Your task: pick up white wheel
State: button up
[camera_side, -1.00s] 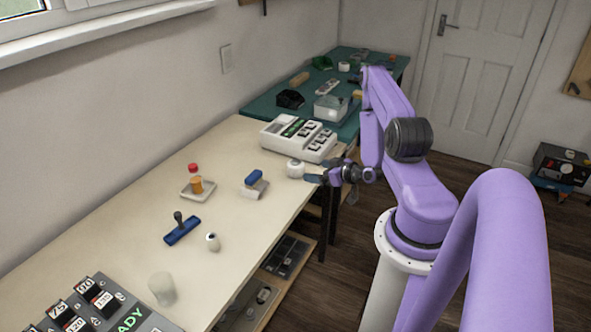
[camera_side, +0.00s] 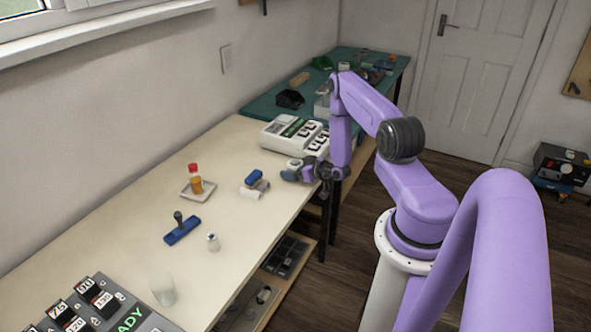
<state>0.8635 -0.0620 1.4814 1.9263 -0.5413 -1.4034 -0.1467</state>
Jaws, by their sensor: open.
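My gripper (camera_side: 289,171) is open at the right edge of the cream table (camera_side: 130,215), close to the table top. A pale round piece, which looks like the white wheel (camera_side: 293,163), shows just at the fingers and is largely hidden by them. I cannot tell whether it is between the fingers or behind them. Another small white round piece (camera_side: 212,242) with a dark spot stands apart, nearer the front of the table.
A white device with dark keys (camera_side: 297,134) stands just behind my gripper. A blue and white block (camera_side: 254,184), a small tray (camera_side: 198,192) with an orange and red piece, a blue-handled tool (camera_side: 182,230) and a translucent cup (camera_side: 163,290) stand on the table.

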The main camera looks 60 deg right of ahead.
jog(key=shift+w, duration=0.1)
jog(key=c, duration=1.1)
jog(key=shift+c, duration=0.2)
jog(key=shift+r, duration=0.2)
